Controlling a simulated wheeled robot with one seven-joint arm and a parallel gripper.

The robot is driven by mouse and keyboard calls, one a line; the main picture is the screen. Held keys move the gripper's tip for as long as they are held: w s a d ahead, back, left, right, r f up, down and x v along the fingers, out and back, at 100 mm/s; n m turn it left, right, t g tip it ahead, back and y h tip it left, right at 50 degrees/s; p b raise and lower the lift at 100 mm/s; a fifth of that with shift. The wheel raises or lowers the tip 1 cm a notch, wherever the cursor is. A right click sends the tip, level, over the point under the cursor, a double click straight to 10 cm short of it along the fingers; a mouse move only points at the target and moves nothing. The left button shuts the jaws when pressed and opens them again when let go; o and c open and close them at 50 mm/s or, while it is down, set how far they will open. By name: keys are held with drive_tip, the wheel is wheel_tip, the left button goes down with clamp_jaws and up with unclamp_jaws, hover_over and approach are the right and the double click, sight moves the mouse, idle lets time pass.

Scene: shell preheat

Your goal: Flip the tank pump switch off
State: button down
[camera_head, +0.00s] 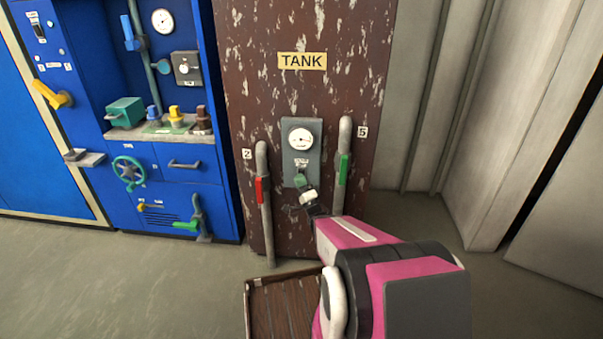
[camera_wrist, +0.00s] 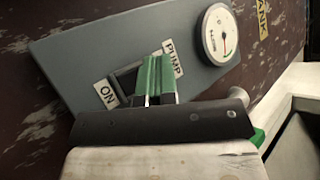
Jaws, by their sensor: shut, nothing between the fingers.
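The tank pump switch (camera_wrist: 127,78) is a dark rocker set in a grey panel (camera_head: 288,132) below a round gauge, on the brown rusty tank. In the wrist view, a PUMP label (camera_wrist: 172,58) is on its gauge side and an ON label (camera_wrist: 107,93) on the other side. My gripper (camera_head: 300,181) is in front of the panel's lower part. In the wrist view its two green fingers (camera_wrist: 155,72) are shut together with nothing between them, the tips at the switch. They hide part of the switch; contact and its position cannot be told.
A red-handled pipe (camera_head: 261,190) stands left of the panel and a green-handled pipe (camera_head: 343,170) right of it. A wooden-topped box (camera_head: 285,305) stands in front of the tank. A blue cabinet (camera_head: 190,165) is at left. The floor at left is clear.

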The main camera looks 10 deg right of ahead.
drive_tip(key=shift+w, duration=0.1)
idle(0.5)
drive_tip(key=shift+w+d, duration=0.1)
drive_tip(key=shift+w, duration=0.2)
drive_tip(key=shift+w+d+r, duration=0.1)
drive_tip(key=shift+w, duration=0.2)
idle(0.7)
drive_tip(key=shift+s, duration=0.1)
drive_tip(key=shift+s+a, duration=0.25)
drive_tip(key=shift+s, duration=0.4)
drive_tip(key=s, duration=0.1)
drive_tip(key=s+a, duration=0.1)
drive_tip(key=s, duration=0.2)
drive_tip(key=shift+s+a+f, duration=0.25)
drive_tip(key=shift+s+f, duration=0.1)
idle(0.3)
